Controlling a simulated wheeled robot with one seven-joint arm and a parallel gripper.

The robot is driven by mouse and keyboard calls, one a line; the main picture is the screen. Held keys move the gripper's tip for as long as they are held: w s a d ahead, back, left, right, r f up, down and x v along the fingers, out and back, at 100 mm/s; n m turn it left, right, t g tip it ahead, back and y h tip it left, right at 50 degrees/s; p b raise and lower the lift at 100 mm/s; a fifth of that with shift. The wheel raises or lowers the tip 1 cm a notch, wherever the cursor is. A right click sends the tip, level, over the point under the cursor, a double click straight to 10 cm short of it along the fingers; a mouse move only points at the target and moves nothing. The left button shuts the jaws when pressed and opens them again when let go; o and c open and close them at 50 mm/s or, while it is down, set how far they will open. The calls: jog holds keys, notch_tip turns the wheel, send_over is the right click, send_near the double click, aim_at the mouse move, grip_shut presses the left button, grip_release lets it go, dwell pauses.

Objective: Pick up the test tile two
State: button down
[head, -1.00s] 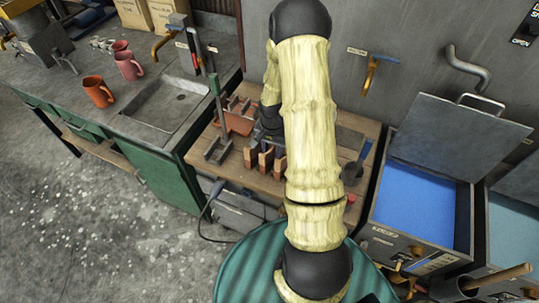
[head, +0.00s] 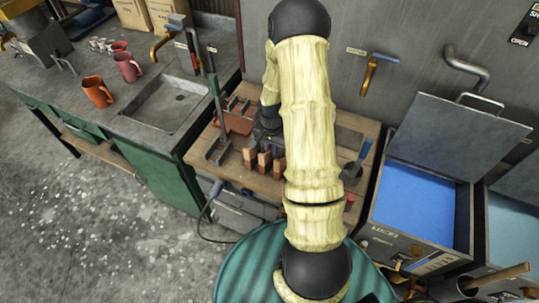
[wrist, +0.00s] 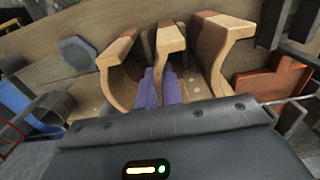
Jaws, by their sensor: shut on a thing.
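Three brown-and-tan curved test tiles stand in a row on the wooden bench. The tile on the left (wrist: 117,60) and the tile on the right (wrist: 222,35) stand close beside the fingers. In the head view the middle tile (head: 264,163) sits below my dark gripper (head: 268,138), and the fingertips are mostly hidden. No tile number is legible.
The wooden bench (head: 228,176) also carries a reddish-brown tray (head: 236,122) and a grey metal stand (head: 217,145). An open box with a blue inside (head: 420,208) stands to the right. A sink (head: 165,103) and mugs (head: 98,92) are on the left counter.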

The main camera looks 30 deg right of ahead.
jog(key=shift+r, duration=0.15)
notch_tip(320, 180, up, 10)
jog(key=shift+f+b, duration=0.1)
jog(key=shift+b, duration=1)
